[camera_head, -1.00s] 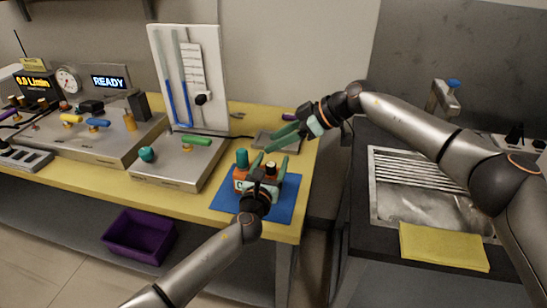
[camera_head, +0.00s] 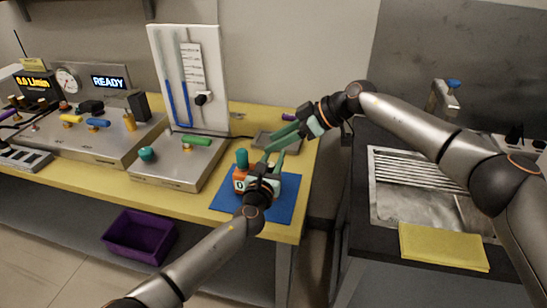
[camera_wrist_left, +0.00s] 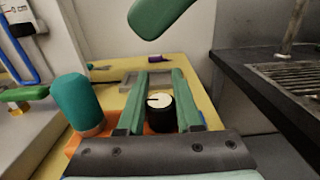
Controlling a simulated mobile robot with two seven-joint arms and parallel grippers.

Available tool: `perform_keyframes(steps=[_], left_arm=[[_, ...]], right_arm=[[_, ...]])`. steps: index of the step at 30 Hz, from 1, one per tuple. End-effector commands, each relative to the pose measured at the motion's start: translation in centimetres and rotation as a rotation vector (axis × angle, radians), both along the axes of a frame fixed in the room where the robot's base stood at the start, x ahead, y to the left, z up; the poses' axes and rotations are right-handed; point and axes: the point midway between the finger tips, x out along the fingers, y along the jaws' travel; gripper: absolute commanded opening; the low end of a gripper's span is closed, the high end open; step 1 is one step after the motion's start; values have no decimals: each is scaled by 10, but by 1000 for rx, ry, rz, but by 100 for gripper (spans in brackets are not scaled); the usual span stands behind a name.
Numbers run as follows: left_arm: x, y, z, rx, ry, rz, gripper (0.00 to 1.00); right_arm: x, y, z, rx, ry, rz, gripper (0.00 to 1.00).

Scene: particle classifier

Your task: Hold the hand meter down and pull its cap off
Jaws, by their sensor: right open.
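My right gripper (camera_head: 269,141) is open and empty, above and behind the meter; one finger (camera_wrist_left: 160,14) shows in the left wrist view.
A grey tray (camera_head: 262,143) lies behind the mat. A metal box with a green handle (camera_head: 197,141) stands to the left, with a white tube panel (camera_head: 210,60) behind it. A sink (camera_head: 415,200) is at the right. A purple bin (camera_head: 138,237) is below the bench.

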Motion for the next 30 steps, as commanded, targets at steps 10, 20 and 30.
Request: perform_keyframes(steps=[10, 20, 30], left_arm=[[0, 1, 0, 0, 0, 1, 0], [0, 1, 0, 0, 1, 1, 0], [0, 1, -1, 0, 1, 2, 0]], right_arm=[[0, 0, 0, 0, 0, 0, 50], [0, 0, 0, 0, 0, 0, 50], [0, 0, 0, 0, 0, 0, 50]])
